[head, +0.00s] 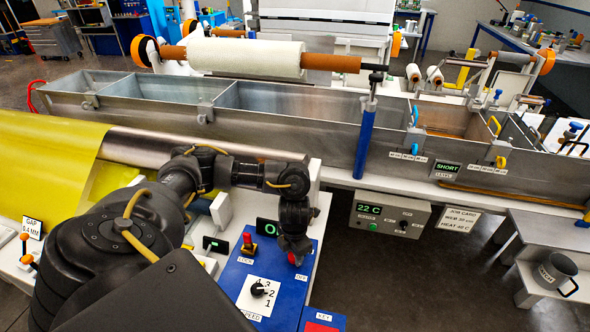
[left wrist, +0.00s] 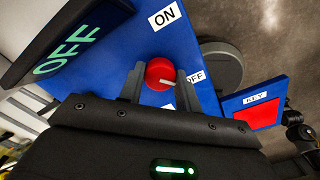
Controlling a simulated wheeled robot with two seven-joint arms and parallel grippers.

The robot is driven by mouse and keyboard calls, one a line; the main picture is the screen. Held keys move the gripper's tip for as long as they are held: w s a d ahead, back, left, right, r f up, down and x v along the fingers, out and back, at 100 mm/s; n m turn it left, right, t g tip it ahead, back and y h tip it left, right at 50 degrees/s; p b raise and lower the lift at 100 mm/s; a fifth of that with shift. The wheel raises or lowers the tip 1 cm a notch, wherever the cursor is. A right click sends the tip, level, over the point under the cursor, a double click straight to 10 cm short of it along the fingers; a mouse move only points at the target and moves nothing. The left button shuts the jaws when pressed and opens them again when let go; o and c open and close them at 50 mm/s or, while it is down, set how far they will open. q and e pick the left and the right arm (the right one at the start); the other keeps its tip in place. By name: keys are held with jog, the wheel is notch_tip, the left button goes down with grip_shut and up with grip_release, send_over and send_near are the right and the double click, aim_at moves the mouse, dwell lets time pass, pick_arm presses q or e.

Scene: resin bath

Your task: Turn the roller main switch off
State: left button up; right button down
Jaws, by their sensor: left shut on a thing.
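The roller main switch is a round red knob (left wrist: 158,72) with a white pointer, on a blue panel (left wrist: 195,30). An ON label (left wrist: 166,16) and an OFF label (left wrist: 195,77) stand beside it; the pointer is at the OFF label. My left gripper (left wrist: 158,88) is shut on the knob, one finger on each side. A dark display (left wrist: 68,45) reads OFF in green. In the head view my left gripper (head: 294,255) is over the panel and mostly hides the knob. My right gripper is not in view.
Near my left gripper are a red-topped lever (head: 248,242) and a black numbered dial (head: 260,289). A red block (head: 323,326) marked KEY is at the panel's front. Behind are a long metal bath (head: 290,130) and a blue post (head: 365,140).

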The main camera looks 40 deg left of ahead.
pick_arm(q)
jog(key=shift+w+r+m, duration=0.15)
jog(key=shift+w+m, duration=0.05)
jog(key=shift+m, duration=0.1)
dwell(0.4)
jog(key=o, duration=0.7)
jog(key=shift+o, duration=1.3)
jog(key=shift+s, duration=0.1)
notch_tip(320, 180, up, 11)
jog(key=p, duration=0.2)
jog(key=shift+f, duration=0.2)
